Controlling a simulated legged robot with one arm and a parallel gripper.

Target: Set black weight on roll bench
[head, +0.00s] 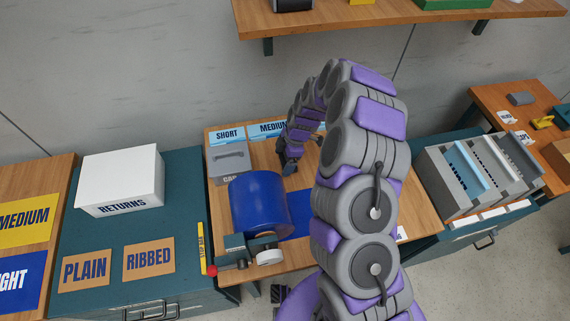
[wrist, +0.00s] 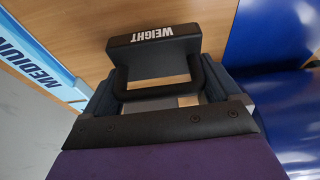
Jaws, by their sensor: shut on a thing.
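The black weight (wrist: 153,47) shows in the wrist view, with white WEIGHT lettering on its block and a black loop handle. My gripper (wrist: 160,92) is shut on the handle, with a finger at each side. In the head view my gripper (head: 289,158) is over the wooden roll bench (head: 262,160), behind the blue roll. The weight is not clearly visible there. I cannot tell whether its base touches the bench. Bare wood of the bench (wrist: 222,18) shows behind the weight in the wrist view.
The large blue roll (head: 259,203) stands close to my gripper, with a clamp (head: 250,247) in front. A grey case (head: 228,160) and the SHORT (head: 227,134) and MEDIUM (head: 268,129) labels lie at the back left. A shelf (head: 400,14) hangs above.

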